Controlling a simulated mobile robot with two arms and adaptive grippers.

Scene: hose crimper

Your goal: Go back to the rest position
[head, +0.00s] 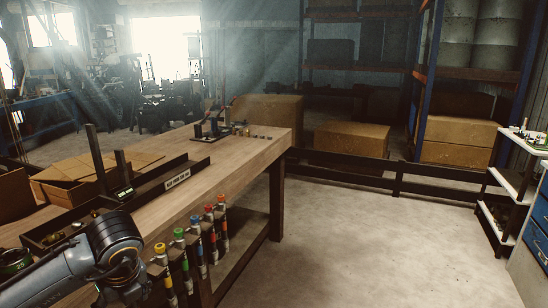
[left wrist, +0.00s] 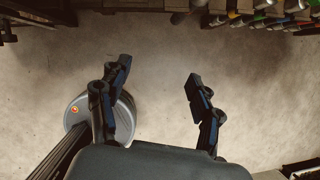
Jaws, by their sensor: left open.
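In the left wrist view my left gripper (left wrist: 160,85) is open and empty, its two dark fingers spread apart over bare concrete floor. In the head view only my left arm shows at the lower left, in front of the workbench (head: 250,152); its fingers are not visible there. My right gripper is in neither view.
Colour-capped tools (head: 197,255) hang along the bench's near side. A dark tray (head: 150,190), an open cardboard box (head: 80,175) and a small black device (head: 215,130) are on the bench. A white shelf cart (head: 490,190) stands right. The floor (head: 350,230) between is clear.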

